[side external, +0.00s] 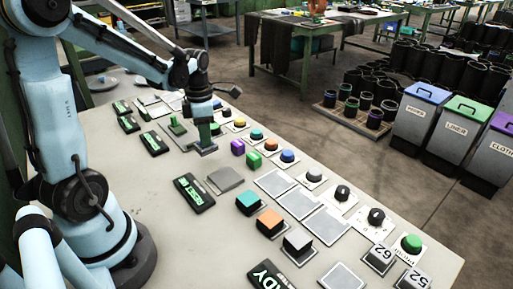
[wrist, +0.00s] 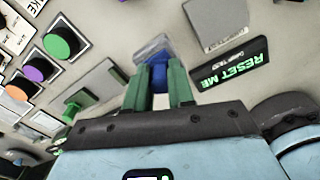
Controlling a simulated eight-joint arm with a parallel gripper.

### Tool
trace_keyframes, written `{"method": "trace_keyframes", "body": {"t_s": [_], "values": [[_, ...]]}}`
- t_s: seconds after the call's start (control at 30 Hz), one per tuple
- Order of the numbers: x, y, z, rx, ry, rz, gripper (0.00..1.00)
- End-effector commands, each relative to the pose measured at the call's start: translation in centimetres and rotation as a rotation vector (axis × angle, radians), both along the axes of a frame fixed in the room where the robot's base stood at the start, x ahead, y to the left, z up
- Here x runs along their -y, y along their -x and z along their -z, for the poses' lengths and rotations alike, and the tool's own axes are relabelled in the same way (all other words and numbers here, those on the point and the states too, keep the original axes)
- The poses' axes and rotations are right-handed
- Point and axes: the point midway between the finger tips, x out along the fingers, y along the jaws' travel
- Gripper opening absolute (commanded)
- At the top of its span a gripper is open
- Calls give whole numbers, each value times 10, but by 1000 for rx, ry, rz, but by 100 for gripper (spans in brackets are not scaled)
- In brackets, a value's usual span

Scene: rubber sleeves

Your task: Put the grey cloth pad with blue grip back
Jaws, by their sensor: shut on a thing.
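My gripper (side external: 205,137) is over the left part of the grey table, with its fingers pointing down. In the wrist view its two green fingers (wrist: 157,88) are shut on the blue grip (wrist: 154,73) of the grey cloth pad (wrist: 152,46). The pad's grey edge also shows below the fingers in the side view (side external: 203,150). The fingers hide part of the grip. I cannot tell whether the pad touches the table. A bare grey plate (side external: 225,179) lies in front of the gripper, beside a lit "RESET ME" sign (side external: 194,193); it also shows in the wrist view (wrist: 218,24).
A green-handled piece (side external: 177,126) stands left of the gripper. Coloured buttons and knobs line the table's far edge, including a blue one (side external: 288,156). Several flat grey plates lie toward the front right.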

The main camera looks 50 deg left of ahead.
Motion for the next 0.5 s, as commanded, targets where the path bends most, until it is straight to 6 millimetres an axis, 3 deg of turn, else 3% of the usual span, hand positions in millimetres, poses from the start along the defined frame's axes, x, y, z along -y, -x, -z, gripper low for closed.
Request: {"method": "trace_keyframes", "body": {"t_s": [0.17, 0.5], "values": [[-6, 0, 8, 0, 0, 0, 0], [-5, 0, 42, 0, 0, 0, 0]]}}
